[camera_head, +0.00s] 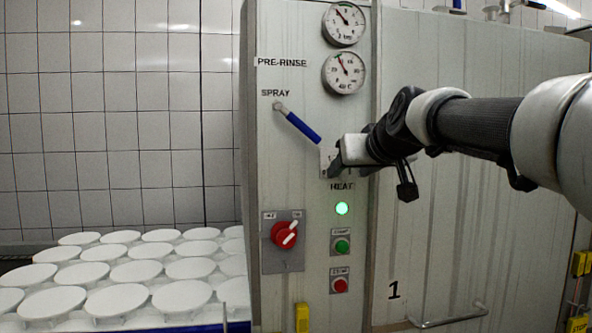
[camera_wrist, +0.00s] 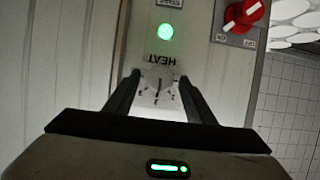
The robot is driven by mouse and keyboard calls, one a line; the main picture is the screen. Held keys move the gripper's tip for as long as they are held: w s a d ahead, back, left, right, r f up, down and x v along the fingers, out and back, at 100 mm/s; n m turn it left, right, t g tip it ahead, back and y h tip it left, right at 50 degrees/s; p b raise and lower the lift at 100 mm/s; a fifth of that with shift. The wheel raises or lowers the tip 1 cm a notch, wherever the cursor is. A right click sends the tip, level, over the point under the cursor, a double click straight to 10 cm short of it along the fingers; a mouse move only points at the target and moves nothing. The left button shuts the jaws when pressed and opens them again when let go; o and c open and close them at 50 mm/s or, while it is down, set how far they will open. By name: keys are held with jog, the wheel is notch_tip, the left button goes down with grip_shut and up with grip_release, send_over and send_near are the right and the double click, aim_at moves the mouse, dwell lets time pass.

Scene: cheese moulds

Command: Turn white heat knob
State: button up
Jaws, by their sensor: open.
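The white heat knob (camera_wrist: 158,90) sits on a pale dial plate above the HEAT label, seen upside down in the wrist view. My gripper (camera_wrist: 160,77) is open, with one dark finger on each side of the knob. I cannot tell whether either finger touches it. In the head view my gripper (camera_head: 343,155) is up against the panel and hides the knob. Only a bit of the white dial plate (camera_head: 325,157) shows there.
A green light (camera_head: 341,208) is lit below the HEAT label. Below it are green (camera_head: 342,246) and red (camera_head: 340,285) buttons. A red switch (camera_head: 284,235) is lower left. A blue spray lever (camera_head: 302,127) is close by, up and left of my gripper. White moulds (camera_head: 118,299) fill the lower left.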

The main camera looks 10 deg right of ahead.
jog(key=c, duration=1)
jog(key=shift+d+m+y+b, duration=0.1)
jog(key=shift+m+y+b, duration=0.3)
jog(key=shift+m, duration=0.2)
jog(key=o, duration=1)
jog(key=v, duration=1.7)
jog(key=shift+s+p, duration=0.25)
jog(key=shift+p, duration=0.2)
